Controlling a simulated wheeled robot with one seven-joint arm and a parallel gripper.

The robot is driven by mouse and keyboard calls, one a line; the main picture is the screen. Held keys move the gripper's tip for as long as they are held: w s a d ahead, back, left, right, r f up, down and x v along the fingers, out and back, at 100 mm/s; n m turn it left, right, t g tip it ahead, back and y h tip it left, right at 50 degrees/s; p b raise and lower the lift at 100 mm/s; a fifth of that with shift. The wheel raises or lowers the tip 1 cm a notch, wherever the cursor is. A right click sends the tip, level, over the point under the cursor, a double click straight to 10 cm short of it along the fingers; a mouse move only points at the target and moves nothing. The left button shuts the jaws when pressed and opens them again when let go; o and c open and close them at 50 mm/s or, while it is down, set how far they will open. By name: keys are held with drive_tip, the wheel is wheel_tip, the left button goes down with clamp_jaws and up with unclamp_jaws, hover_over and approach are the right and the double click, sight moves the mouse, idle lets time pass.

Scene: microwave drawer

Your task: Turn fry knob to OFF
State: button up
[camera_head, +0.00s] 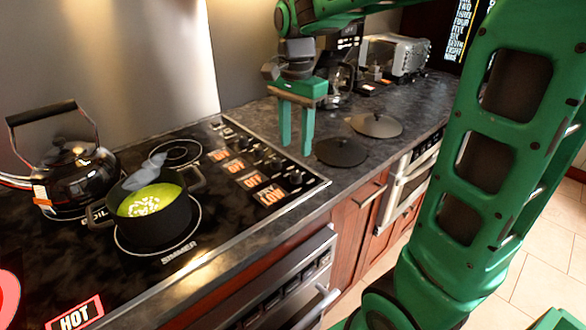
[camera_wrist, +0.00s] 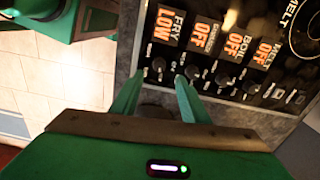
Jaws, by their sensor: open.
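The fry knob (camera_wrist: 158,64) is a small dark knob on the black stove panel, beside the orange FRY display (camera_wrist: 166,28), which reads LOW. In the head view the LOW display (camera_head: 271,195) is at the near right corner of the panel, with the fry knob (camera_head: 295,178) beside it. My gripper (camera_head: 296,148) is open and empty, pointing down above the right end of the panel. In the wrist view my gripper (camera_wrist: 159,78) has its two green fingertips spread on either side of the fry knob's line. I cannot tell whether they touch it.
The other displays, such as the BOIL one (camera_wrist: 233,45), read OFF, with more knobs beside them. A black pot (camera_head: 155,220) of green food and a kettle (camera_head: 68,165) stand on the stove. Dark and grey lids (camera_head: 375,125) lie on the counter.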

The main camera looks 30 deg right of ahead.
sight(295, 173)
wheel_tip(295, 173, down, 9)
drive_tip(key=shift+r, duration=0.1)
idle(0.3)
clamp_jaws()
